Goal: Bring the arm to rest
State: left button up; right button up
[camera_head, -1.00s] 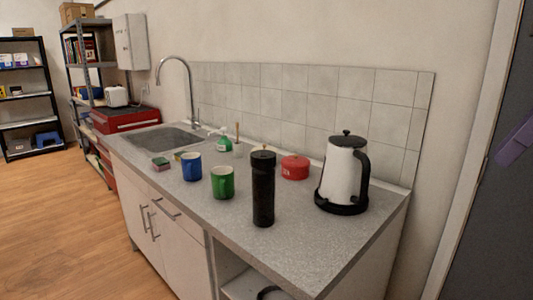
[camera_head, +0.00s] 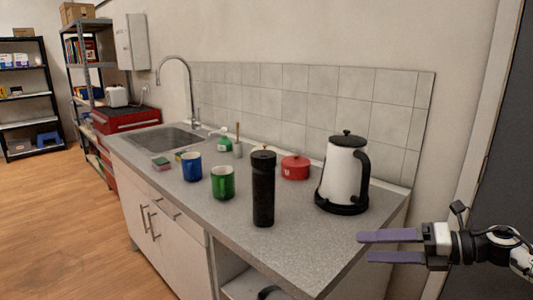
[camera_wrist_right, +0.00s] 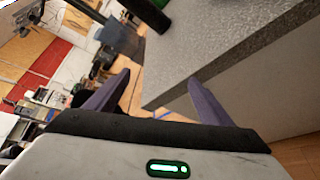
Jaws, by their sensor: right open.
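My right gripper (camera_head: 392,247) comes in from the right edge in the head view. Its two purple fingers are apart, with nothing between them. It is in front of the counter's near right corner. In the right wrist view the open fingers (camera_wrist_right: 155,95) point toward the corner of the grey counter (camera_wrist_right: 240,50), and the gap between them is empty. My left gripper is not in view.
The grey counter (camera_head: 300,245) holds a black bottle (camera_head: 263,190), a white kettle (camera_head: 342,175), a red pot (camera_head: 295,167), a green mug (camera_head: 222,183) and a blue mug (camera_head: 192,167). A sink (camera_head: 165,138) is farther back. The wooden floor (camera_head: 50,220) at left is clear.

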jog(key=s+d+f+m+t+h, duration=0.2)
jog(key=s+f+m+t+h, duration=0.15)
jog(key=f+m, duration=0.5)
jog(key=s+d+f+m+t+h, duration=0.25)
jog(key=s+f+m, duration=0.25)
jog(key=f+m, duration=0.3)
jog(key=s+d+f+m+g+h, duration=0.3)
jog(key=s+d+f+m, duration=0.15)
jog(key=s+f, duration=0.5)
jog(key=s+d+f+m+g+h, duration=0.2)
jog(key=s+d+f+m+h, duration=0.3)
jog(key=s, duration=0.8)
jog(key=a+f+m+t+y, duration=0.1)
jog(key=a+m, duration=0.7)
jog(key=a, duration=1.4)
jog(key=shift+s+f+m+y, duration=0.35)
jog(key=shift+f+y, duration=0.45)
jog(key=shift+y, duration=0.4)
